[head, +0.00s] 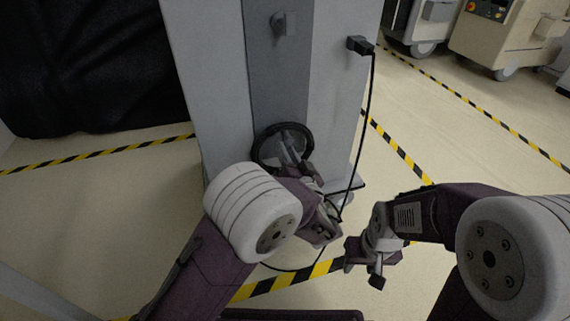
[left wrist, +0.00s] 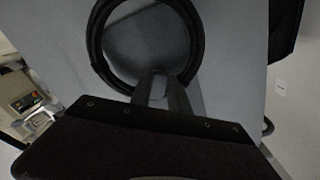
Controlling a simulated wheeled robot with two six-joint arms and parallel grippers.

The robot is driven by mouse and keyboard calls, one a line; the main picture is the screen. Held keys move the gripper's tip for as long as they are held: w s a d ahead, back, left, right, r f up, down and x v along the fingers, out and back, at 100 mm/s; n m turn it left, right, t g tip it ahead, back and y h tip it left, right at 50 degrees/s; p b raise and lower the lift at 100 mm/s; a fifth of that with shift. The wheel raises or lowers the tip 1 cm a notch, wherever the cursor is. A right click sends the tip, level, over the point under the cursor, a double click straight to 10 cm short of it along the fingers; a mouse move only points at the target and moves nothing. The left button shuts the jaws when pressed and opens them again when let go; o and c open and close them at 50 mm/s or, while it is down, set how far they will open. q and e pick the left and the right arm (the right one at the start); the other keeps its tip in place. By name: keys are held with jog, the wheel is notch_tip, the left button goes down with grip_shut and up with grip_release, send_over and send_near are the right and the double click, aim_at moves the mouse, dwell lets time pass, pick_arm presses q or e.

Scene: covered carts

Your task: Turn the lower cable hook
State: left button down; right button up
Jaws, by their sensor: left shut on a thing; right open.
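The grey column (head: 218,85) carries a small upper hook (head: 279,22) on its darker middle strip. A coil of black cable (head: 262,141) hangs lower on that strip. My left gripper (head: 303,171) is at the coil, in front of the column. In the left wrist view its fingers (left wrist: 158,88) are at the edge of the coil (left wrist: 97,45), shut on the lower cable hook, which they mostly hide. How far the hook is turned cannot be seen. My right gripper (head: 363,268) is open and empty, to the right and apart from the column.
A black plug (head: 360,45) sits in the column's right side, and its cable (head: 367,120) hangs down past my left gripper. Black and yellow tape (head: 405,160) marks the floor. Beige carts (head: 510,40) stand at back right. A black cover (head: 90,70) is at the left.

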pick_arm(q)
jog(key=shift+w+d+f+n+b, duration=0.1)
jog(key=shift+d+n+b, duration=0.1)
jog(key=shift+n, duration=0.95)
jog(key=shift+w+d+f+n+b, duration=0.1)
jog(key=shift+d+n+b, duration=0.15)
jog(key=shift+n, duration=0.85)
jog(key=shift+d+f+n+b, duration=0.1)
jog(key=shift+d+n+b, duration=0.1)
jog(key=shift+n, duration=0.95)
pick_arm(e)
jog(key=shift+f, duration=1.2)
pick_arm(q)
jog(key=shift+r, duration=0.1)
